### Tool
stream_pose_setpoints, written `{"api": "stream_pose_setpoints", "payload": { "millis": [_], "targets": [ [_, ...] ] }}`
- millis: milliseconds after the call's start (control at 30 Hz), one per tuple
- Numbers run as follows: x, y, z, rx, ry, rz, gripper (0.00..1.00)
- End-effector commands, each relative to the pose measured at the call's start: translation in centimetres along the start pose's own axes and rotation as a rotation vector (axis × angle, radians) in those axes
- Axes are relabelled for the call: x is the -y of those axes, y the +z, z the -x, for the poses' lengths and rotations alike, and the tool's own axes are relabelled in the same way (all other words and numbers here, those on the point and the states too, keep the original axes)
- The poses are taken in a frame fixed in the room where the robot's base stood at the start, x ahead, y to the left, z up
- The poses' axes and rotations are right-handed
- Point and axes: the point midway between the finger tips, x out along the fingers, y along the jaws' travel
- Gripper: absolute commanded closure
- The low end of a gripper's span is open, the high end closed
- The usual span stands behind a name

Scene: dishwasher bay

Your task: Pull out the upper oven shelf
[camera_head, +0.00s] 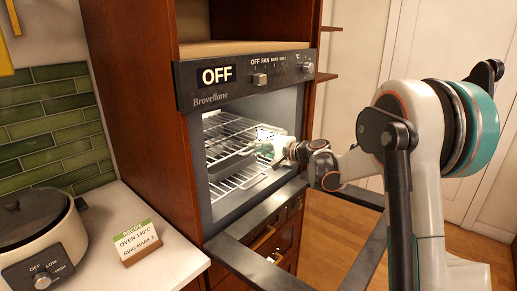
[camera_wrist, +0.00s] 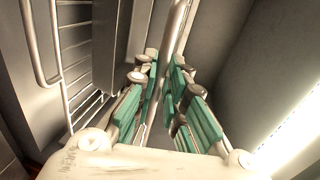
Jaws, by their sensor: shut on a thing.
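The oven (camera_head: 190,160) stands open in a wooden cabinet, its door (camera_head: 262,222) lowered. The upper shelf (camera_head: 226,131) is a wire rack inside the lit cavity, and it appears level. My gripper (camera_head: 268,147) is at its front right part, inside the oven opening. In the wrist view the teal-padded fingers (camera_wrist: 165,92) are closed around a metal bar (camera_wrist: 176,32), apparently the shelf's front rail. The shelf's wires (camera_wrist: 78,50) run off to the left there. A lower wire rack (camera_head: 240,180) shows below. The exact finger contact is partly hidden.
A grey flat panel or tray (camera_wrist: 120,40) lies close to the rack in the wrist view. The control panel (camera_head: 245,75) reads OFF. A slow cooker (camera_head: 35,225) and recipe card (camera_head: 137,242) stand on the left counter. Floor (camera_head: 335,235) shows right of the cabinet.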

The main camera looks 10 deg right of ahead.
Motion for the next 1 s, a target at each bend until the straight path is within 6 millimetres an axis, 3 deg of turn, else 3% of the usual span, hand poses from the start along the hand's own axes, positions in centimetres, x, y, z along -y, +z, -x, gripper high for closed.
{"api": "stream_pose_setpoints", "payload": {
  "millis": [167,367,1000],
  "targets": [
    [-0.4,0.1,0.5,0.002,0.005,0.004,1.0],
    [-1.0,0.1,3.4,0.0,0.007,0.005,1.0],
    [-5.4,0.1,23.9,-0.002,0.009,0.004,1.0]
  ]
}}
